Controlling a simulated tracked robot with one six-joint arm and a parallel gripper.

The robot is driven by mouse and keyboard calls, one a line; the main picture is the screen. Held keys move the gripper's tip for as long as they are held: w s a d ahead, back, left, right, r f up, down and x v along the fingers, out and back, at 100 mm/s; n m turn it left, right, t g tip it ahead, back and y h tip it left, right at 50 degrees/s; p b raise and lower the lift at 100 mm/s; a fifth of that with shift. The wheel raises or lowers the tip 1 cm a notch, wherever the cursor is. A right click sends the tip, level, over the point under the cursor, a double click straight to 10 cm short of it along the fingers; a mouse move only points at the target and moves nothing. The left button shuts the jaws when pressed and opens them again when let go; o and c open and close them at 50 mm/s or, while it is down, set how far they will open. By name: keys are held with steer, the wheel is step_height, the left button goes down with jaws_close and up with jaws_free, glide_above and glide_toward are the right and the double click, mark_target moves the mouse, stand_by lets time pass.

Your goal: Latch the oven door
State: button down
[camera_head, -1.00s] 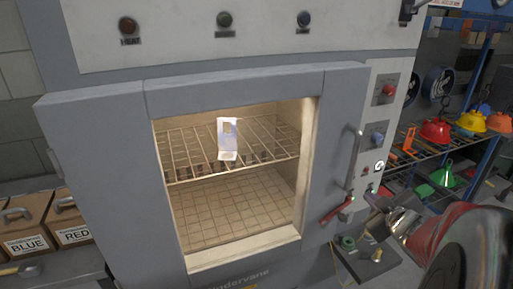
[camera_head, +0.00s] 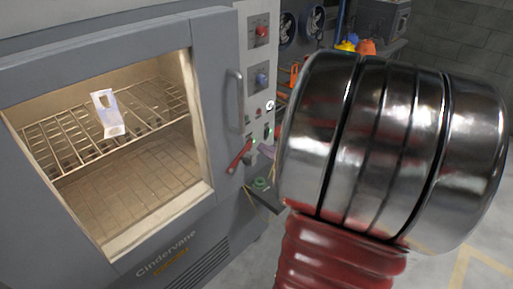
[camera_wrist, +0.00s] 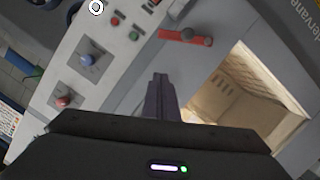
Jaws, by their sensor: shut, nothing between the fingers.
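The grey oven door (camera_head: 219,50) has a large window and a vertical grey bar handle (camera_head: 234,102). It looks flush or nearly flush with the oven front; whether it is fully seated I cannot tell. A red latch lever (camera_head: 240,156) slants down-left beside the door's right edge, below the bar handle. In the wrist view the red lever (camera_wrist: 178,36) lies just beyond my fingertips, near the door's window (camera_wrist: 240,85). My gripper (camera_wrist: 160,78) is shut and empty, apart from the lever.
The control panel (camera_head: 259,15) right of the door carries a red knob (camera_head: 262,31) and a blue knob (camera_head: 262,80). A wire rack (camera_head: 62,140) with a pale tag-like piece (camera_head: 108,113) shows through the window. A shelf with coloured hoods (camera_head: 366,47) stands behind. Open floor lies at right.

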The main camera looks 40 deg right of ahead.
glide_above(250, 145)
steer(key=s+a, duration=0.3)
steer(key=a, duration=0.1)
steer(key=f, duration=0.3)
steer(key=shift+w+d, duration=0.2)
steer(key=shift+d, duration=0.05)
steer(key=shift+d+f, duration=0.4)
steer(key=shift+f, duration=0.25)
steer(key=shift+d+f, duration=0.35)
steer(key=shift+f, duration=0.3)
steer(key=shift+w, duration=0.1)
